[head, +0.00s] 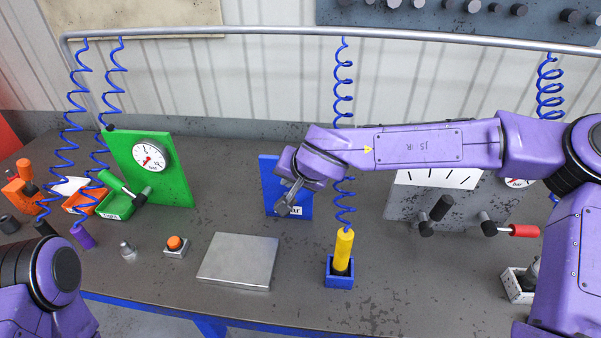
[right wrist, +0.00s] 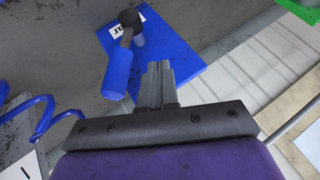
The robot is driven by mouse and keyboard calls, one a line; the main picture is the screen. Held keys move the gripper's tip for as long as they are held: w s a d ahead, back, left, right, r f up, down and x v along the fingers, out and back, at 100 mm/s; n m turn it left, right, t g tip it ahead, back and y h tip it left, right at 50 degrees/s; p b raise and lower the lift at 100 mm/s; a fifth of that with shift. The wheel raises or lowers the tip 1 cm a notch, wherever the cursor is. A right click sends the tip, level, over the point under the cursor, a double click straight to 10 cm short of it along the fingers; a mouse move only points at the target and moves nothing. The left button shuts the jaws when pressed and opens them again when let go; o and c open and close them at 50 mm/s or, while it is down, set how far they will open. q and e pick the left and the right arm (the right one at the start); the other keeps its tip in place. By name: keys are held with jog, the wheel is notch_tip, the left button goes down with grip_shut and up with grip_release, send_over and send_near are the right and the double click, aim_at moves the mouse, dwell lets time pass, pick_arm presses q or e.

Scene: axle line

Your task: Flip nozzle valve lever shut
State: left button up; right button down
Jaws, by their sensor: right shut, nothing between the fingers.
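A blue panel (head: 268,172) stands upright at the back middle of the bench, with a white label partly hidden by my right gripper (head: 287,196). In the right wrist view, the blue panel (right wrist: 168,52) carries a lever with a blue handle (right wrist: 118,68) on a dark pivot. My right gripper (right wrist: 158,82) is shut and empty, in front of the panel and beside the blue handle; I cannot tell if they touch. A lever with a green handle (head: 115,184) is on the green panel at left. A red-handled lever (head: 523,231) is on the grey panel at right. No label naming the nozzle is readable. My left gripper is out of view.
A yellow tool (head: 343,248) stands in a blue holder in front of the blue panel, under a coiled blue hose. A metal plate (head: 238,260) and an orange button (head: 175,243) lie left of it. Small bins (head: 84,202) are at far left.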

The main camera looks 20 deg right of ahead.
jog(key=b+v, duration=0.2)
jog(key=v, duration=0.8)
jog(key=shift+a, duration=0.2)
jog(key=shift+r, duration=0.1)
